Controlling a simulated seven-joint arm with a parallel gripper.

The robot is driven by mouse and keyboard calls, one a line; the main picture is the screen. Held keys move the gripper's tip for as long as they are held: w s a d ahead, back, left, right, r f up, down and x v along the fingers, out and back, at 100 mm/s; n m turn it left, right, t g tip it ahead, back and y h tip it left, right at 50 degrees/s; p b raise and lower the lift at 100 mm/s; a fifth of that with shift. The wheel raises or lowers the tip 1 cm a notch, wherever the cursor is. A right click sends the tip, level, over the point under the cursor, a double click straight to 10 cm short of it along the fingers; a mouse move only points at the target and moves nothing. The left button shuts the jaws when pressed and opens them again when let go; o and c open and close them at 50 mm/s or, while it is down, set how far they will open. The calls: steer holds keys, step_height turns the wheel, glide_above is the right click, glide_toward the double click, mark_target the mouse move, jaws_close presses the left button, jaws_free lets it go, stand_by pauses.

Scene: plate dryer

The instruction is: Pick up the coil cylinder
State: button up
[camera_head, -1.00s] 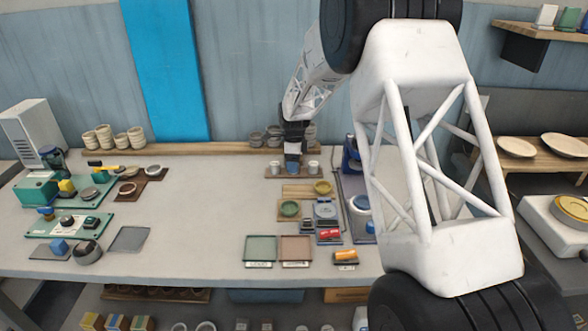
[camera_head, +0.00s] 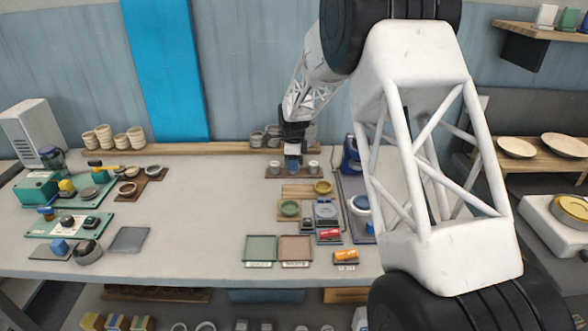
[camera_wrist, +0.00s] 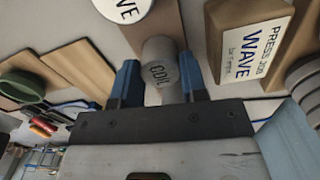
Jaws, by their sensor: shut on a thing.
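The coil cylinder (camera_wrist: 160,52) is a short grey cylinder with COIL printed on its end, seen in the wrist view. My gripper (camera_wrist: 159,76) has its two blue fingers on either side of it and is shut on it. In the head view my gripper (camera_head: 292,163) is at the back of the table, over the middle of a small wooden board (camera_head: 293,174) and between two pale cylinders (camera_head: 274,167). I cannot make out the held cylinder itself in the head view.
A white cylinder marked WAVE (camera_wrist: 124,8) stands close by in the wrist view. A PRESS JOB WAVE block (camera_wrist: 254,42) is to the right. The table's left middle (camera_head: 200,210) is clear.

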steer(key=shift+r, duration=0.1)
steer(key=shift+r, duration=0.85)
steer(key=shift+s+r, duration=0.2)
steer(key=shift+r, duration=0.65)
steer(key=s+d+r, duration=0.1)
steer(key=s+d, duration=0.2)
steer(key=s, duration=1.2)
steer(key=shift+s+r, duration=0.15)
steer(key=shift+r, duration=0.05)
